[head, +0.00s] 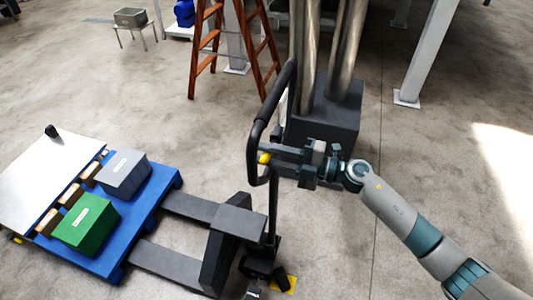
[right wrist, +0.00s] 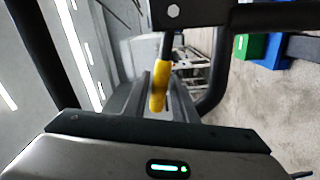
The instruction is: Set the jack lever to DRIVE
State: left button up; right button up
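The pallet jack's black loop handle (head: 255,135) stands upright near the middle of the head view. The jack lever has a yellow grip (head: 264,158) inside the lower part of the loop. In the right wrist view the yellow lever (right wrist: 159,85) hangs below a dark bolted bar, in front of the gripper. My right gripper (head: 280,153) reaches in from the right, its tip at or very near the yellow grip. Whether its fingers touch or close on the lever is unclear. No DRIVE marking is readable. My left gripper is not in view.
The jack's forks run under a blue pallet (head: 145,225) carrying a grey box (head: 124,175) and a green box (head: 87,224). A dark block (head: 335,115) with metal columns stands just behind the handle. An orange ladder (head: 207,50) is farther back. Floor is clear at right.

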jog(key=shift+d, duration=0.1)
jog(key=b+v, duration=0.7)
jog(key=v, duration=1)
jog(key=shift+d, duration=0.1)
